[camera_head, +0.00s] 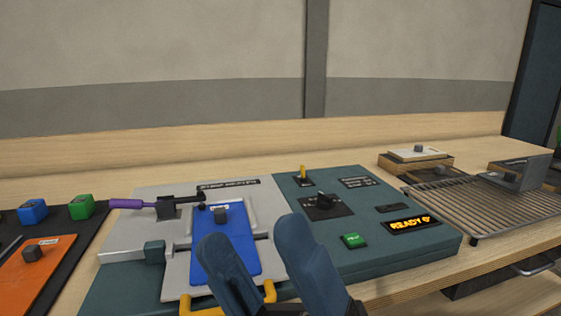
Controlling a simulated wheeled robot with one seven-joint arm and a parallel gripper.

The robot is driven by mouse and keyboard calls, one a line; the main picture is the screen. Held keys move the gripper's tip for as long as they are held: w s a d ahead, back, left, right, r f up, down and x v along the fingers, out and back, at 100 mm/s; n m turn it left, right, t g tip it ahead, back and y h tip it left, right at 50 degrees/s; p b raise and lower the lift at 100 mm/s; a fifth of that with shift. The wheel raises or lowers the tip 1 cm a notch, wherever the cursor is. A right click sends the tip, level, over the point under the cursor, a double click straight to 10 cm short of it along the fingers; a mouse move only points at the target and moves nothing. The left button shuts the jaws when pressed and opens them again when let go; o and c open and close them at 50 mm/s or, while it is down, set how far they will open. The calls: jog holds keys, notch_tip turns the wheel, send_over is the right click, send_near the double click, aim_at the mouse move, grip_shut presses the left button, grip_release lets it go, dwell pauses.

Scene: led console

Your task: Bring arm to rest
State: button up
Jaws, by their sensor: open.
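My gripper (264,240) shows at the bottom middle, its two dark blue fingers spread apart with nothing between them. It is in front of the console (420,260), over its near edge. A purple-handled lever (135,204) lies across the fixture's back. My left finger hides part of the blue plate.
A yellow handle (190,308) sits at the fixture's front, partly hidden by my gripper. A dark tray (75,243) with an orange plate (33,272) and blue and green blocks is at left. A wire rack (486,203) and wooden blocks (415,163) are at right. The wall stands behind the bench.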

jog(key=s+d+f+m+t+h+p, duration=0.1)
jog(key=s+d+f+m+t+h, duration=0.1)
jog(key=s+d+f+m+h, duration=0.5)
jog(key=s+d+f+m+t+h, duration=0.2)
jog(key=d+f+m+h, duration=0.3)
jog(key=m+h, duration=0.6)
jog(key=s+d+f+m+t+h+p, duration=0.1)
jog(key=s+d+f+m+t+h, duration=0.3)
jog(key=f+m+h, duration=0.5)
jog(key=s+d+f+m+g, duration=0.1)
jog(key=s+d+m+g, duration=0.2)
jog(key=s+d+g, duration=0.3)
jog(key=s+d+p, duration=0.1)
jog(key=s, duration=0.3)
jog(key=shift+f+m, duration=0.3)
jog(key=shift+m, duration=0.1)
jog(key=shift+s, duration=0.1)
jog(key=shift+c, duration=0.4)
